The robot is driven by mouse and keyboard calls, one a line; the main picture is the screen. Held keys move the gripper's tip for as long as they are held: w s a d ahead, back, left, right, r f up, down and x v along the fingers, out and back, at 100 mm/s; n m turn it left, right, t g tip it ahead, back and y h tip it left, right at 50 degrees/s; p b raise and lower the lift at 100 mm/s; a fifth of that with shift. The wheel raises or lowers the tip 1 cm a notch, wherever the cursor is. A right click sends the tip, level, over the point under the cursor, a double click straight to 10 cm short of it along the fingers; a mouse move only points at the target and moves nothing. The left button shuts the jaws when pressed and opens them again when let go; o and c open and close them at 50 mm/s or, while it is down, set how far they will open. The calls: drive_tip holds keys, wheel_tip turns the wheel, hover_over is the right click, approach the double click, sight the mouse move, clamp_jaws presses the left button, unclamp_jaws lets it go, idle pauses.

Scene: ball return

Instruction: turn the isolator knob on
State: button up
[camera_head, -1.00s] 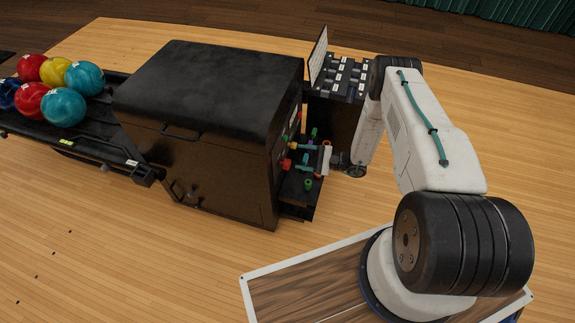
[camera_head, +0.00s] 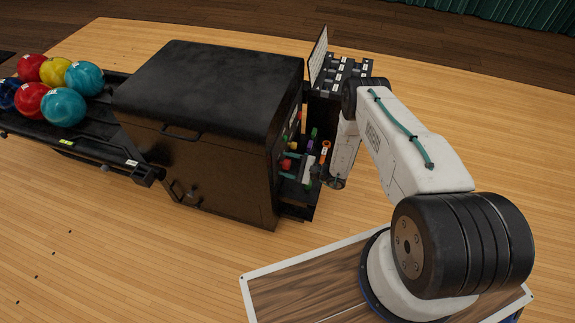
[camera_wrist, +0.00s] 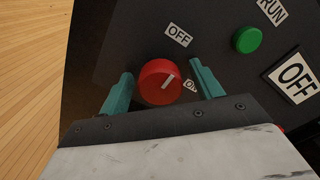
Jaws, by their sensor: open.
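The red isolator knob (camera_wrist: 160,82) sits on the dark panel in the wrist view. My gripper (camera_wrist: 161,72) is open, with one teal finger on each side of the knob. A gap shows between the knob and each finger; I cannot tell how deep the fingers reach. In the head view, my gripper is at the right side of the black machine (camera_head: 200,150), and the knob is partly hidden.
A green button (camera_wrist: 247,39) with a RUN label and a larger OFF plate (camera_wrist: 294,77) are on the panel to the right. In the head view, several coloured balls (camera_head: 64,107) lie on the rack at left. Open wooden floor (camera_head: 110,255) lies in front.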

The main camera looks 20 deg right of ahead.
drive_tip(key=c, duration=1)
drive_tip(key=m, duration=0.4)
drive_tip(key=shift+m, duration=0.3)
drive_tip(key=m, duration=0.4)
drive_tip(key=shift+m, duration=0.3)
drive_tip(key=m, duration=0.4)
drive_tip(key=shift+d+m, duration=0.1)
drive_tip(key=shift+m, duration=2.3)
